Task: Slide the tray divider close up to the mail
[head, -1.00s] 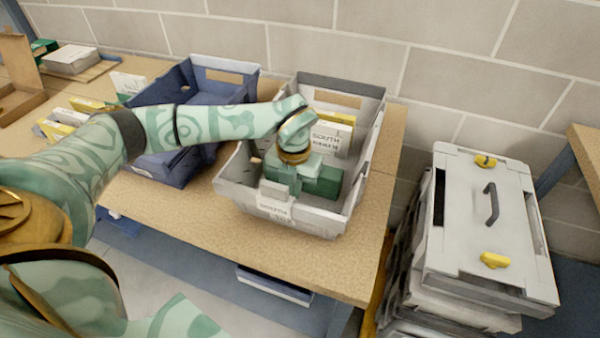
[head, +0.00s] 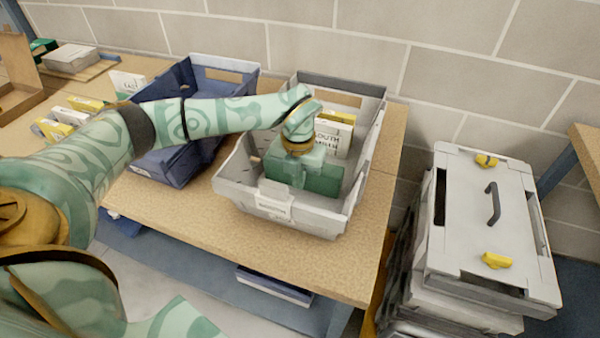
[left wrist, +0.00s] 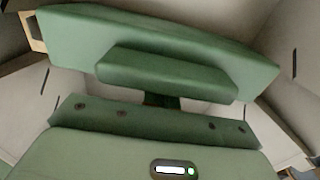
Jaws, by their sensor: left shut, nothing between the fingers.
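The grey-white tray (head: 238,192) stands on the wooden bench. The green divider (head: 325,181) stands across its inside, toward the front wall. The mail (head: 335,137), white and yellow upright pieces, stands behind the divider, and the divider hides its lower part. Whether they touch cannot be told. My left gripper (head: 298,176) is shut and empty, pointing down into the tray at the divider's front side. In the left wrist view the divider (left wrist: 190,37) spans the top, beyond the shut fingers; the mail is not visible there. My right gripper is not in view.
A blue tray (head: 178,168) stands left of the grey one, with loose mail (head: 62,122) farther left. A stack of grey crates with a lidded top (head: 482,225) stands right of the bench. A block wall is close behind. Some bare bench lies in front of the trays.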

